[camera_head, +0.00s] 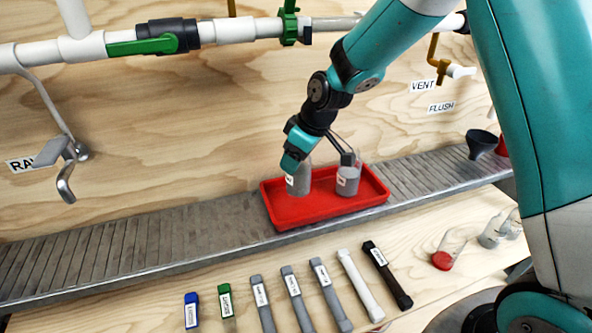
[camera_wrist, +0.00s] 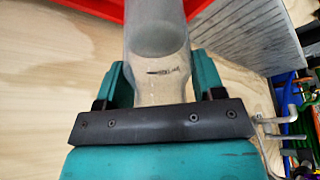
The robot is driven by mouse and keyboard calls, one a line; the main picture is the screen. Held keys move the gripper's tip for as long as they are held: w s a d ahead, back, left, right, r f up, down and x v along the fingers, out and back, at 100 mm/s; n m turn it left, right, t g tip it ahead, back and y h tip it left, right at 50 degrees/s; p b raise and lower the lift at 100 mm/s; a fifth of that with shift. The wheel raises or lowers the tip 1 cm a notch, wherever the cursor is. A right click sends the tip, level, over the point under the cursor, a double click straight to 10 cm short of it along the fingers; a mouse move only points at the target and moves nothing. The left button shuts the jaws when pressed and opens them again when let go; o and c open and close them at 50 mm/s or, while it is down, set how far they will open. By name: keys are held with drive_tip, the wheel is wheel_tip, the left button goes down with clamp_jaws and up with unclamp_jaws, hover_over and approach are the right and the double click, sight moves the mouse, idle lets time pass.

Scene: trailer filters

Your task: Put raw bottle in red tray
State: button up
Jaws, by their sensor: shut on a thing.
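My gripper (camera_head: 293,165) is shut on a grey, cloudy bottle (camera_head: 299,182) with a small white label, too small to read. The bottle is roughly upright over the left part of the red tray (camera_head: 310,210); I cannot tell whether its base touches the tray floor. In the wrist view the bottle (camera_wrist: 155,45) is between the two teal fingers of my gripper (camera_wrist: 161,85), with the red tray edge (camera_wrist: 85,8) beyond. A second grey container (camera_head: 348,182) with a white label stands in the right part of the tray.
The tray sits on a grey roller conveyor (camera_head: 130,245). Several labelled filters, one of them white (camera_head: 360,285), lie on the wooden bench in front. A red-capped clear bottle (camera_head: 446,252) lies at right. A dark funnel (camera_head: 481,143) is on the conveyor's right. White pipe (camera_head: 235,31) runs above.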

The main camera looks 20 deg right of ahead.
wheel_tip(320, 180, down, 4)
drive_tip(key=shift+r, duration=0.1)
drive_tip(key=shift+w+f, duration=0.2)
drive_tip(key=shift+f, duration=0.05)
drive_tip(key=shift+f+b, duration=0.2)
drive_tip(key=shift+b, duration=0.15)
drive_tip(key=o, duration=1.1)
drive_tip(key=shift+r, duration=0.15)
